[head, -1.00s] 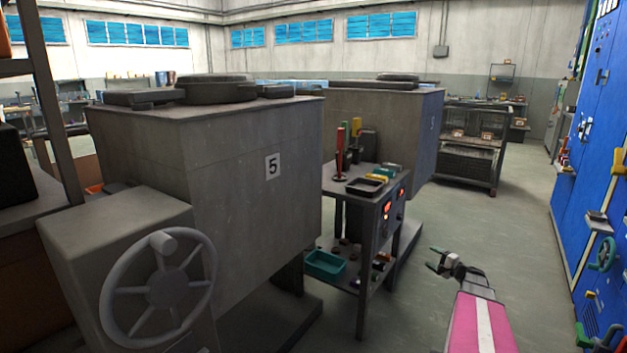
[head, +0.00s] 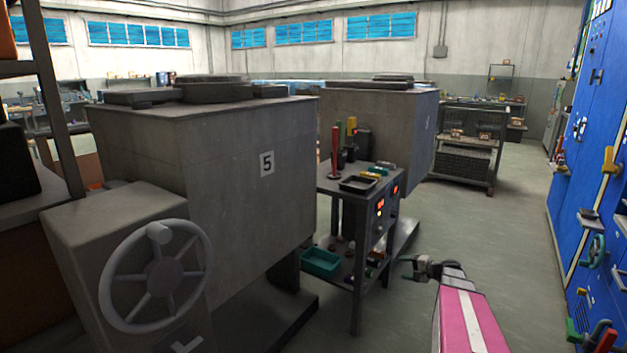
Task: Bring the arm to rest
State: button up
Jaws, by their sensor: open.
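My gripper (head: 406,268) shows in the head view at the lower right, at the end of my arm with its pink and white link. Its fingers are apart and point left, with nothing seen between them. It hangs over the floor, to the right of the dark metal stand (head: 346,214). Whether it touches the stand cannot be told, but a gap seems to show.
A grey furnace marked 5 (head: 225,180) with a handwheel (head: 155,278) fills the left. The stand carries a black tray (head: 358,184) and a teal bin (head: 321,263). Blue cabinets (head: 588,150) with handles line the right. Open floor (head: 500,235) lies between.

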jog(key=s+a+f+n+g+h, duration=0.1)
jog(key=s+a+n+g+h, duration=0.4)
jog(key=s+a, duration=0.65)
jog(key=s+a+r+n+g+h, duration=0.1)
jog(key=s+a+n+g+h, duration=0.2)
jog(key=s+a+h, duration=0.3)
jog(key=s+n, duration=0.1)
jog(key=s, duration=0.3)
jog(key=shift+s+a+r+g+h, duration=0.15)
jog(key=shift+a+r+g+h, duration=0.1)
jog(key=shift+r+g+h, duration=0.1)
